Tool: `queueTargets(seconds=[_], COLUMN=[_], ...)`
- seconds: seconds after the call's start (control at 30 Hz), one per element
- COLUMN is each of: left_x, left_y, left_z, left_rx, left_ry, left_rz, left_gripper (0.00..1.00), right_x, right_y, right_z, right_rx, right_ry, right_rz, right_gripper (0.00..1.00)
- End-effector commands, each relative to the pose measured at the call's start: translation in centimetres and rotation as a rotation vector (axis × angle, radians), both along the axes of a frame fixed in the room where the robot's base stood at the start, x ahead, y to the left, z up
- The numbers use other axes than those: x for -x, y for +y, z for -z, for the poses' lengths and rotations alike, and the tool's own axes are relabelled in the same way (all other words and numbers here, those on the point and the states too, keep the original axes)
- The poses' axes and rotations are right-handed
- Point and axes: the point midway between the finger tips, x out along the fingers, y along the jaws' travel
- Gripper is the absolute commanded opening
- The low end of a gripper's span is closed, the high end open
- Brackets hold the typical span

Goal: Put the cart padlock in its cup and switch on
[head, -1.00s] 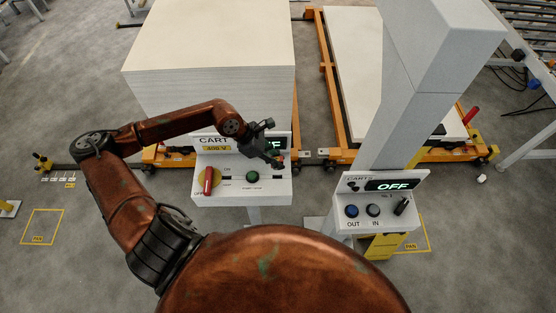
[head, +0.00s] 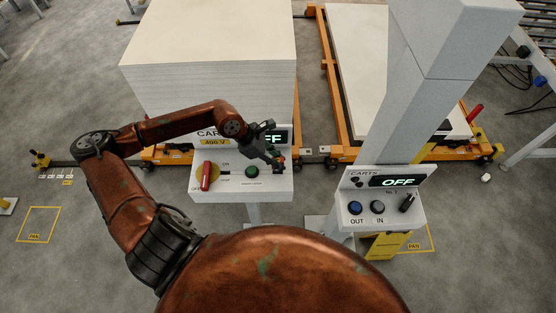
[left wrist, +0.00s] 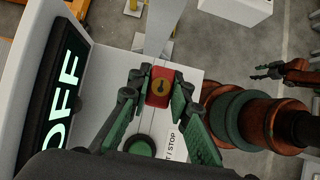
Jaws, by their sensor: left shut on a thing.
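My left gripper (head: 278,164) is at the right end of the sloped cart panel (head: 225,192). The red switch handle (head: 207,176) stands on a yellow disc at the panel's left, near the OFF label. The panel display (head: 272,138) reads OFF, partly covered by my gripper.
A green button (head: 252,172) is left of my gripper. A second panel (head: 378,222) with OUT and IN buttons and an OFF display (head: 398,181) stands to the right under a grey column (head: 410,110). A tall white stack (head: 210,45) stands behind the cart panel.

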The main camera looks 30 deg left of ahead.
Motion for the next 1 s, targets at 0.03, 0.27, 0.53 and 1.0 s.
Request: queueTargets(seconds=[0.03, 0.27, 0.53, 1.0], left_x=[0.0, 0.0, 0.0, 0.0], left_y=[0.0, 0.0, 0.0, 0.0], left_z=[0.4, 1.3, 2.3, 4.0], left_rx=[0.000, 0.000, 0.000, 0.000], left_ry=[0.000, 0.000, 0.000, 0.000], left_rz=[0.000, 0.000, 0.000, 0.000], left_gripper=[0.00, 0.00, 0.00, 0.19], right_x=[-0.2, -0.7, -0.7, -0.5], right_y=[-0.1, -0.5, -0.5, -0.3], right_z=[0.3, 1.1, 2.0, 3.5], right_rx=[0.002, 0.004, 0.004, 0.003], right_ry=[-0.002, -0.009, -0.008, -0.005], right_rz=[-0.001, -0.004, -0.004, -0.003], right_gripper=[0.46, 0.46, 0.46, 0.46])
